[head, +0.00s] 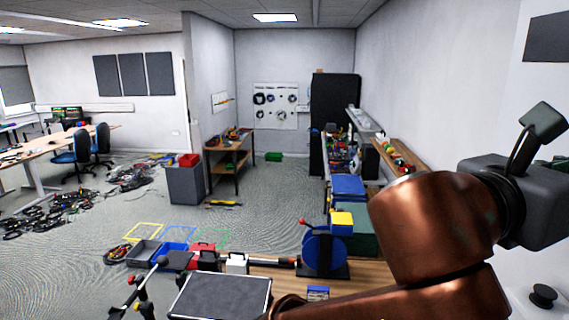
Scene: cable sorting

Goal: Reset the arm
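My copper-coloured arm fills the lower right of the head view, close to the camera and in the air. At its far end is a dark grey part with a black finger-like piece, which appears to be my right gripper (541,124). It is partly cut off by the right edge, so its opening does not show. I see nothing held at the visible part. My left gripper is not in view.
A wooden bench with a dark flat tray (222,297), a blue reel (324,250) and a yellow box (342,222) lies below and beside the arm. Grey and blue bins (145,253) stand left of it. Cables (45,215) litter the floor at left. Open floor lies at centre.

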